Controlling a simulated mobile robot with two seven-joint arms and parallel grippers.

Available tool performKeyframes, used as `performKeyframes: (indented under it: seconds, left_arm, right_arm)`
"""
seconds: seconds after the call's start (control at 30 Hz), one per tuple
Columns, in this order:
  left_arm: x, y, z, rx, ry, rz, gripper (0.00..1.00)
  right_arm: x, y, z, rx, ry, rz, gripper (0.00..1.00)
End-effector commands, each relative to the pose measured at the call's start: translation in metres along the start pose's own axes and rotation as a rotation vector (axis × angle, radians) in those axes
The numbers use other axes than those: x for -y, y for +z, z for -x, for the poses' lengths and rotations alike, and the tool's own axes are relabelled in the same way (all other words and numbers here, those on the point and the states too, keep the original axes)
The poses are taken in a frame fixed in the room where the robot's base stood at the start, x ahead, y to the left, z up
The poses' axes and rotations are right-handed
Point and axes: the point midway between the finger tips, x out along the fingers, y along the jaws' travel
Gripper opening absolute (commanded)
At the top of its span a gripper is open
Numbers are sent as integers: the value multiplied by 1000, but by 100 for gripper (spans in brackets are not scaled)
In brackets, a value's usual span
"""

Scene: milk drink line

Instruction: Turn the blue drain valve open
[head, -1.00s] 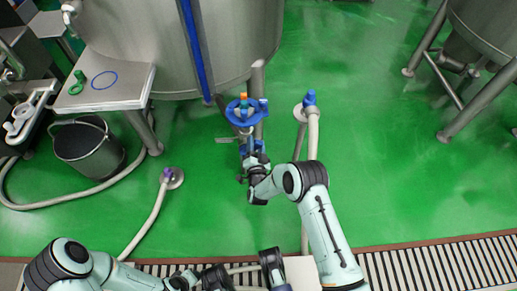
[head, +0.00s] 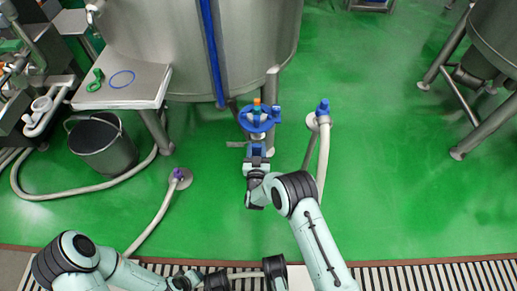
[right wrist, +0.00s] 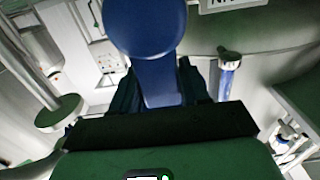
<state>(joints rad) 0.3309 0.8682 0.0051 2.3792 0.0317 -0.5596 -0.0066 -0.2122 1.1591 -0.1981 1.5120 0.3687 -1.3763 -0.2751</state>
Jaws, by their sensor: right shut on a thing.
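The blue drain valve shows in the head view as a round blue wheel (head: 247,122) with an orange and green top, in front of the steel tank's leg. My right gripper (head: 257,155) is just below the wheel in the picture, shut on a blue part of the valve. In the right wrist view this blue part (right wrist: 155,45) has a broad rounded end and a narrower stem running down between my dark fingers (right wrist: 160,98). Where the stem joins the valve is hidden. My left arm lies low at the bottom left; its gripper's fingers are not clear.
A steel tank (head: 260,50) stands behind the valve. A blue-capped hose end (head: 323,108) stands close on the right. At left are a steel table (head: 150,85), a grey bucket (head: 105,150) and a purple-capped hose (head: 178,175). Green floor is free at right.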

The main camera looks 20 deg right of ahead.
Motion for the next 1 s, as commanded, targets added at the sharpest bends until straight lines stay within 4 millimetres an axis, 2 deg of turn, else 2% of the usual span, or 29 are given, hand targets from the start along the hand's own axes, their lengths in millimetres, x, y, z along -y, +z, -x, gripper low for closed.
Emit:
performKeyframes:
  seconds: [0.5, 0.53, 0.57, 0.6, 0.87, 1.0]
  left_arm:
    - [0, 1, 0, 2, -1, 0, 43]
    - [0, 1, 0, 2, -1, 0, 43]
    - [0, 1, 0, 2, -1, 0, 43]
    - [0, 1, 0, 2, -1, 0, 43]
    - [0, 0, 0, 1, -1, 0, 43]
    - [-4, -5, 5, -16, 6, -3, 43]
  right_arm:
    - [2, 1, 1, 2, -3, 27, 0]
    - [2, 1, 1, 2, -3, 27, 52]
    - [2, 1, 1, 2, -3, 26, 62]
    - [2, 1, 1, 2, -3, 25, 66]
    - [2, 0, 1, 1, -1, 22, 66]
    - [2, 0, 11, 3, -2, 22, 66]
